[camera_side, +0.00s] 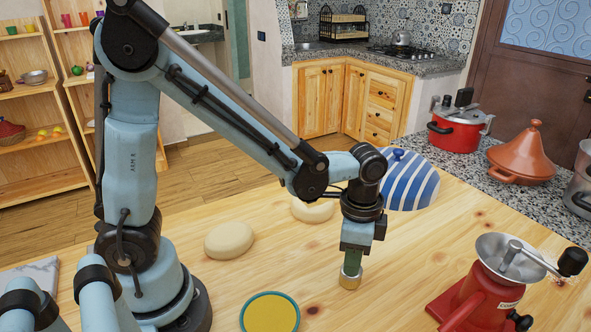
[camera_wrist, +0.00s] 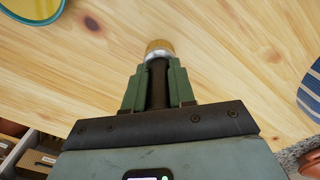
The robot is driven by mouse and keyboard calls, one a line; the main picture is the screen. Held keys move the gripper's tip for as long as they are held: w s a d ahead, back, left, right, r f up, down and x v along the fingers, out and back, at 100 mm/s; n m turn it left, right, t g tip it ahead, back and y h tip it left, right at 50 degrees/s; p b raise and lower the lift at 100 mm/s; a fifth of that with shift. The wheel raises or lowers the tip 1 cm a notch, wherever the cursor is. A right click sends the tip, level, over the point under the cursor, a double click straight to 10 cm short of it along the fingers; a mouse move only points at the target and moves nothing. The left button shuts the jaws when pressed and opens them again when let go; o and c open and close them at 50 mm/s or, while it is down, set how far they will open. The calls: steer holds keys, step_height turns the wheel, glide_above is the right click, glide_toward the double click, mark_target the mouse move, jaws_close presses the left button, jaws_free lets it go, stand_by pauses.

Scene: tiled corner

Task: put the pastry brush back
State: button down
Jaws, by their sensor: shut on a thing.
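The pastry brush (camera_side: 350,280) is held bristles-down in my gripper (camera_side: 353,260), at the front middle of the wooden table. Its bristle end is at or just above the tabletop; I cannot tell whether it touches. In the wrist view, the brush (camera_wrist: 159,46) shows a pale yellow tip and a silver band beyond the fingertips. A dark handle runs back between the green fingers of my gripper (camera_wrist: 158,82), which are shut on it. A round teal-rimmed dish (camera_side: 297,317) with yellow contents lies to the left of the brush, apart from it.
Two pale dough rounds (camera_side: 229,240) lie behind, to the left. A blue-and-white striped dome (camera_side: 412,183) stands behind my gripper. A red hand grinder (camera_side: 488,292) stands at right. A red pot (camera_side: 457,132) and a tagine (camera_side: 521,155) sit on the granite counter.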

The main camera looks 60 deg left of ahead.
steer(key=c, duration=0.9)
jaws_free()
steer(key=shift+c, duration=0.2)
step_height(320, 180, up, 12)
steer(key=shift+r, duration=0.1)
steer(key=shift+s+a, duration=0.1)
steer(key=shift+a, duration=0.2)
steer(key=s+a+f+n+t, duration=0.2)
steer(key=s+a+n+t, duration=0.1)
steer(key=a+n+t, duration=0.4)
steer(key=shift+s+a+f+n, duration=0.35)
steer(key=shift+a+n, duration=0.2)
steer(key=shift+n, duration=0.45)
